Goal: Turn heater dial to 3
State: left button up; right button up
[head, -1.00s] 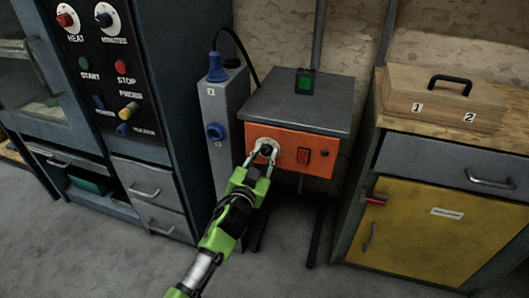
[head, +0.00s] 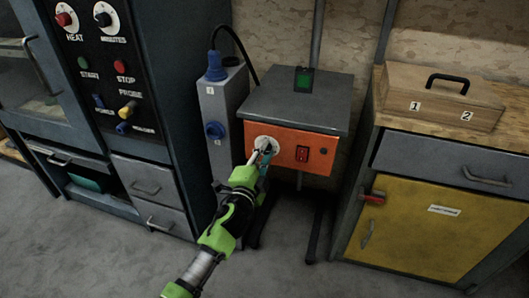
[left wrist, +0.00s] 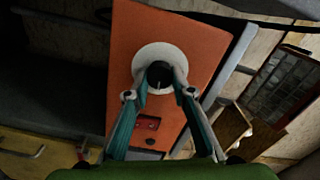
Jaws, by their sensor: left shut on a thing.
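The heater is a grey-topped box with an orange front panel (head: 290,154); the panel also shows in the left wrist view (left wrist: 185,40). Its black dial (left wrist: 159,74) sits on a round white plate (left wrist: 150,57). My left gripper (head: 264,147) reaches the plate from the front, and in the left wrist view its fingertips (left wrist: 160,78) are shut on the dial from both sides. The dial is mostly hidden in the head view. A small light pointer mark shows on the dial, but I cannot read the numbers around it. My right gripper is not in view.
A red switch (head: 302,153) sits right of the dial. A grey box with blue plugs (head: 214,130) stands left of the heater. A yellow-door cabinet (head: 420,225) with a wooden case (head: 445,103) stands right. An oven panel (head: 105,60) is far left.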

pick_arm(q)
jog(key=m, duration=0.5)
jog(key=shift+f+m, duration=0.15)
jog(key=shift+m, duration=1.05)
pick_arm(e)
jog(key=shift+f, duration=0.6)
pick_arm(q)
jog(key=shift+f, duration=0.1)
jog(key=o, duration=1.1)
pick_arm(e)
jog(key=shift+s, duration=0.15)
pick_arm(q)
jog(key=shift+o, duration=0.2)
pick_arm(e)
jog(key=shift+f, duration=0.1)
pick_arm(q)
jog(key=shift+s, duration=0.1)
jog(key=v, duration=1.2)
